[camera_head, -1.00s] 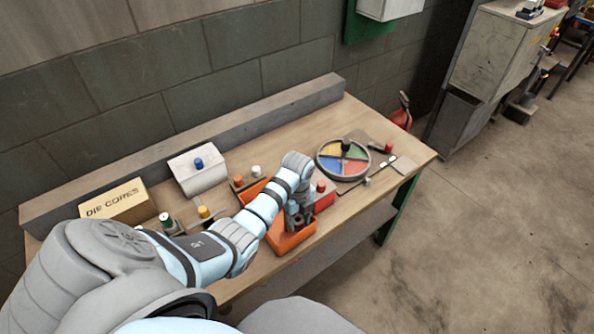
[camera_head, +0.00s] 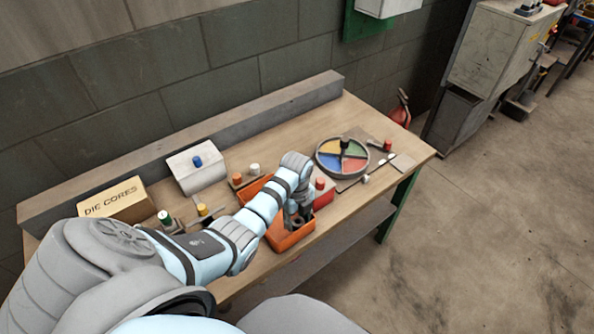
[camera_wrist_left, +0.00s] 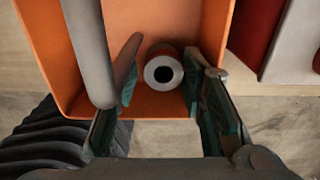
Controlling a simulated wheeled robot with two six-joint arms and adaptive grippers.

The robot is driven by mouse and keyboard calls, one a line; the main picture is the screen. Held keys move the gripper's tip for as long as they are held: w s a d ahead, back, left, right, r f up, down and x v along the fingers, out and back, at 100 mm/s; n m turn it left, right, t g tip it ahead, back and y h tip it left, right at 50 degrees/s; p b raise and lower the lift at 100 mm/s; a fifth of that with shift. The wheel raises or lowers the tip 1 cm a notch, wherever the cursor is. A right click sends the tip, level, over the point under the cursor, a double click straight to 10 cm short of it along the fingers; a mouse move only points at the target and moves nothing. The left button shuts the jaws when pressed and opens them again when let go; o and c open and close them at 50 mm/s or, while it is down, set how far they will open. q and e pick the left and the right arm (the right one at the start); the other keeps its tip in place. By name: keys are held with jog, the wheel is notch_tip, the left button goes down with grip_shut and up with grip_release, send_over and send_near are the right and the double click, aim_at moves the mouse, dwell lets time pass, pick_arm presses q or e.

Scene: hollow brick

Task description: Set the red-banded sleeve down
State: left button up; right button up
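The red-banded sleeve (camera_wrist_left: 163,72) is a short grey tube with a dark bore and a red band. In the left wrist view it shows end-on in the orange bin (camera_wrist_left: 45,45), near one wall. My left gripper (camera_wrist_left: 162,88) points down into the bin, its fingers apart on either side of the sleeve, with a gap visible at each side. In the head view my left gripper (camera_head: 298,218) is over the orange bin (camera_head: 290,242), and I cannot make out the sleeve there. My right gripper is not in view.
A grey rounded bar (camera_wrist_left: 90,50) runs beside the left finger. A red block (camera_head: 323,194) stands right of the bin. The front right table is clear.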

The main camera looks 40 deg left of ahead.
pick_arm(q)
notch_tip(320, 180, up, 13)
jog(key=p, duration=0.3)
jog(key=shift+r, duration=0.1)
